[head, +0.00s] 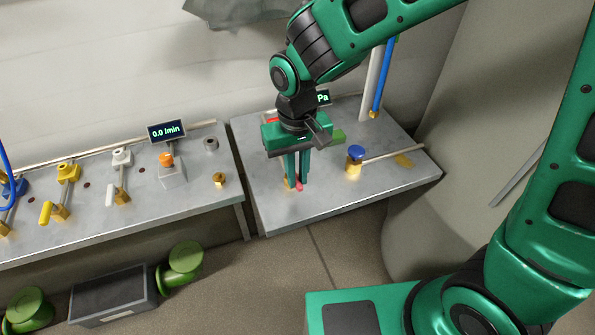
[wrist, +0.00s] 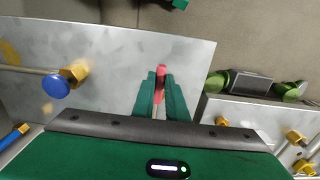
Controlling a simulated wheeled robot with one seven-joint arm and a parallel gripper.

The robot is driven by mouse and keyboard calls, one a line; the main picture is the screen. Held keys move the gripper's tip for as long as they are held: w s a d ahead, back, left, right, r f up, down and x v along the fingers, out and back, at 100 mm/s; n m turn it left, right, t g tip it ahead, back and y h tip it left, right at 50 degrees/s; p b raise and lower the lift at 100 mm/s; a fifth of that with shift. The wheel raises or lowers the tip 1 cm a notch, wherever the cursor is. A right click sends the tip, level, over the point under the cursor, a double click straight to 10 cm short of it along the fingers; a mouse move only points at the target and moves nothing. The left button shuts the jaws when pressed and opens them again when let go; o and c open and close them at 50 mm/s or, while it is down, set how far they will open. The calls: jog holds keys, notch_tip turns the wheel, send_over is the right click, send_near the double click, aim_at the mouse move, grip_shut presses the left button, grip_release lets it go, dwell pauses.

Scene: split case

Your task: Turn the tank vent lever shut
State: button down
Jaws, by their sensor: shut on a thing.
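My gripper (head: 298,183) points down over the right-hand metal table, its two green fingers close together. In the wrist view my gripper (wrist: 160,82) is shut on a slim red lever (wrist: 161,70), which lies between the fingertips. I take this as the tank vent lever. The red lever's end (head: 299,187) also shows low beside the fingers in the head view. A bit of brass shows beside the fingertips; the rest of the lever and its valve body are hidden by my gripper.
Right of my gripper, a blue knob (head: 356,152) sits on a brass valve with a pipe. Behind stand a white post and a blue tube (head: 382,75). The left table (head: 200,200) holds several valves and a "0.0 /min" display (head: 166,131). A gap separates the tables.

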aim_at(297, 179)
jog(key=shift+w+r, duration=0.1)
jog(key=shift+w, duration=0.1)
jog(key=c, duration=1.8)
grip_release()
jog(key=shift+o, duration=0.2)
jog(key=shift+s, duration=0.1)
notch_tip(297, 179, up, 11)
jog(key=shift+f, duration=0.2)
